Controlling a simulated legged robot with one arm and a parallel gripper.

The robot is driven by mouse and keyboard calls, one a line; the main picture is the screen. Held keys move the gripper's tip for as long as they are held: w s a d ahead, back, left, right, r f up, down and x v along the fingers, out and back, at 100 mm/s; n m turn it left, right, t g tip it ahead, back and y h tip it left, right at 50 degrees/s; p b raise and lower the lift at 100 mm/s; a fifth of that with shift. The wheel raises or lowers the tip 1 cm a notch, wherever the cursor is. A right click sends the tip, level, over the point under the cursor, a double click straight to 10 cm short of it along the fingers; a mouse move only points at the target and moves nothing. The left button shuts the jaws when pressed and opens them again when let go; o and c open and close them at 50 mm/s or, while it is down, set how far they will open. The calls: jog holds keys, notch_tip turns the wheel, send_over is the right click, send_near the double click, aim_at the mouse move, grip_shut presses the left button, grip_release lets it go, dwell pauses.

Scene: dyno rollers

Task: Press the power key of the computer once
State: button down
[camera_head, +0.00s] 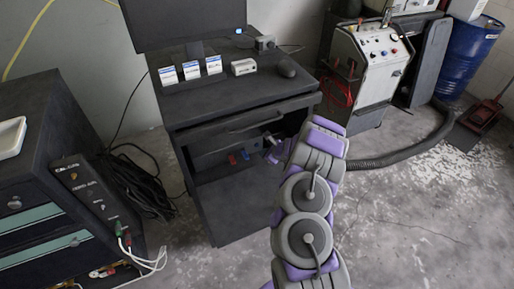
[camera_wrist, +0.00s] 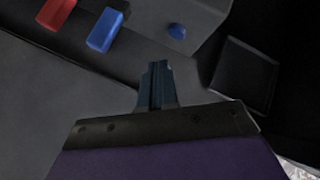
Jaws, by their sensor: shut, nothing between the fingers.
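The computer looks to be the dark grey box (camera_head: 215,150) on the shelf under the desk. In the wrist view its grey front face (camera_wrist: 200,14) carries a small round blue button (camera_wrist: 176,32), which may be the power key. A red block (camera_wrist: 56,13) and a blue block (camera_wrist: 106,31) sit to the left of it; they also show small in the head view. My gripper (camera_wrist: 156,64) is shut and empty. Its tips show just below and left of the round button; contact cannot be told. In the head view my gripper (camera_head: 270,144) is at the right side of the desk opening.
The dark desk (camera_head: 240,97) bears a monitor (camera_head: 185,20), small cards, a white box (camera_head: 243,67) and a mouse (camera_head: 287,67). A dark tool cabinet (camera_head: 50,190) with cables stands at the left. A white machine (camera_head: 375,60) and hose (camera_head: 400,153) are right. Floor is open at right.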

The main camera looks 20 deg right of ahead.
jog(key=shift+s+r+b, duration=0.1)
jog(key=shift+s+b, duration=0.65)
jog(key=shift+s, duration=0.9)
